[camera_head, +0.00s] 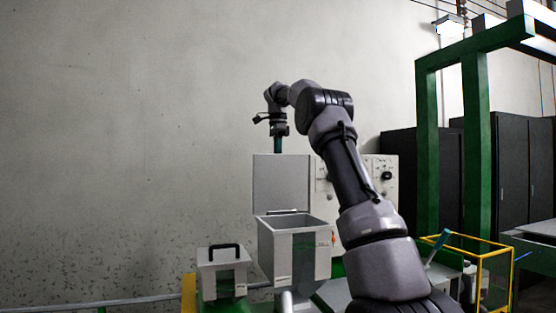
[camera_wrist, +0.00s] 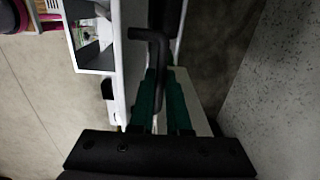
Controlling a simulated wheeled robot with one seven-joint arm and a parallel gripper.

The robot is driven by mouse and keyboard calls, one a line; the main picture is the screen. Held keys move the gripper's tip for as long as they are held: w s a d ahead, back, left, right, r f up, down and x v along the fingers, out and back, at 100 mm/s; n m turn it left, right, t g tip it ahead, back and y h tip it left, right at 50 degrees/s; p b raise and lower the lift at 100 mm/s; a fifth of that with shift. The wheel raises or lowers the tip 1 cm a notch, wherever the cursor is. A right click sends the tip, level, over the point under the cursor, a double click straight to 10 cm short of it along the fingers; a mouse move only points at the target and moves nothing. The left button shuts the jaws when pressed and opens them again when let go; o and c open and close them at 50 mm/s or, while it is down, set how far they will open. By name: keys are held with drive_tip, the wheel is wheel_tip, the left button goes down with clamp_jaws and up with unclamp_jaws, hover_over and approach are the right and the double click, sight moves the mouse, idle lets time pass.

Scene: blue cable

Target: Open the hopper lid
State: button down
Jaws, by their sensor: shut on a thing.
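The hopper (camera_head: 293,254) is a light grey box with a dark opening on top. Its lid (camera_head: 281,184) stands upright at the back of the opening, a flat grey panel. My gripper (camera_head: 278,146) points down at the lid's top edge, its tips partly hidden behind the lid. In the wrist view my gripper (camera_wrist: 161,100) has green fingers closed around a bent black handle (camera_wrist: 154,42). The handle lies beside a pale panel edge, seemingly the lid's.
A smaller grey box (camera_head: 222,258) with a black top handle stands left of the hopper. A control panel (camera_head: 380,180) with knobs is behind on the right. Green posts (camera_head: 476,150), dark cabinets and a yellow frame (camera_head: 480,262) stand further right. The wall at left is bare.

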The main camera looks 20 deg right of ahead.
drive_tip(key=c, duration=0.9)
unclamp_jaws()
drive_tip(key=shift+s+r, duration=0.1)
drive_tip(key=shift+s, duration=0.05)
